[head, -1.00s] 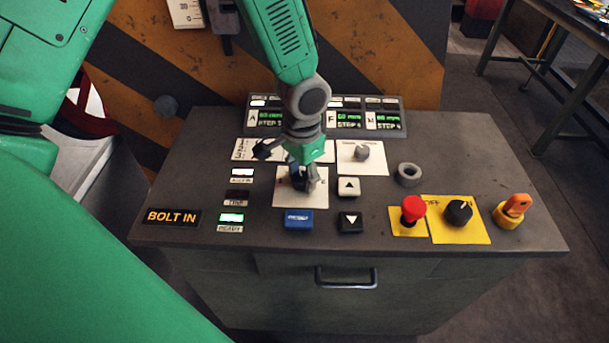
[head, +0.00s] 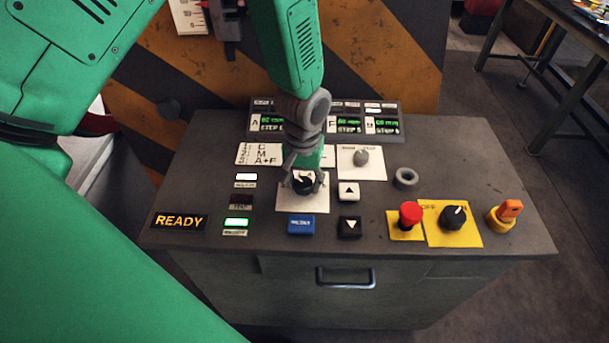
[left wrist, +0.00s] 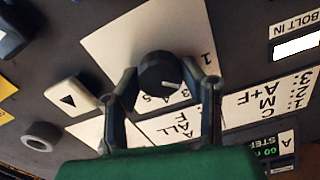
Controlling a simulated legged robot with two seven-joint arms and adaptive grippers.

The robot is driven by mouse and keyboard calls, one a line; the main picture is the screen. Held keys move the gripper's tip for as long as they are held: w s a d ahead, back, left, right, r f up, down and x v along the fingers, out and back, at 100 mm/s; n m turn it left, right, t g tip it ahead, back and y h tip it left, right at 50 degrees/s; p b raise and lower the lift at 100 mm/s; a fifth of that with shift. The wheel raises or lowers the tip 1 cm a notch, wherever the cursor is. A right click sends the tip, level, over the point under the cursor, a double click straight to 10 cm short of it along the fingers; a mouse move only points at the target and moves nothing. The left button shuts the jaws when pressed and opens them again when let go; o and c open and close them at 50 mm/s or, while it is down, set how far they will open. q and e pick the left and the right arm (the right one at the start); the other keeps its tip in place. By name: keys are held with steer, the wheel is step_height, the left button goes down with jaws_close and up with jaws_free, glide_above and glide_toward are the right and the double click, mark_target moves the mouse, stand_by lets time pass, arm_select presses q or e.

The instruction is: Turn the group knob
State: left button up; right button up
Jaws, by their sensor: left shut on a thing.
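The group knob is a round black knob (head: 303,184) on a white plate (head: 316,205) on top of the console. My left gripper (head: 305,181) comes down on it from above and is shut on it, with a finger on either side. In the left wrist view the knob (left wrist: 161,73) sits between the two fingertips (left wrist: 168,82). Its white pointer line points to the picture's lower right. Numbers printed on the plate are partly hidden by the knob and fingers. My right gripper is not in view.
The left display (head: 179,221) reads READY.

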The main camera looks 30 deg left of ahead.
mark_target(304, 182)
arm_select(q)
steer(key=shift+s+f+n+p, duration=0.15)
steer(key=shift+n+p, duration=0.3)
steer(key=shift+n, duration=0.7)
steer(key=shift+s+r+n+p, duration=0.1)
steer(key=shift+n+p, duration=0.35)
steer(key=shift+n, duration=0.7)
steer(key=o, duration=1.1)
steer(key=shift+o, duration=0.2)
steer(key=shift+w+d, duration=0.1)
steer(key=shift+w+r, duration=0.1)
steer(key=shift+r, duration=0.15)
step_height(304, 182, up, 11)
steer(key=shift+r, duration=0.2)
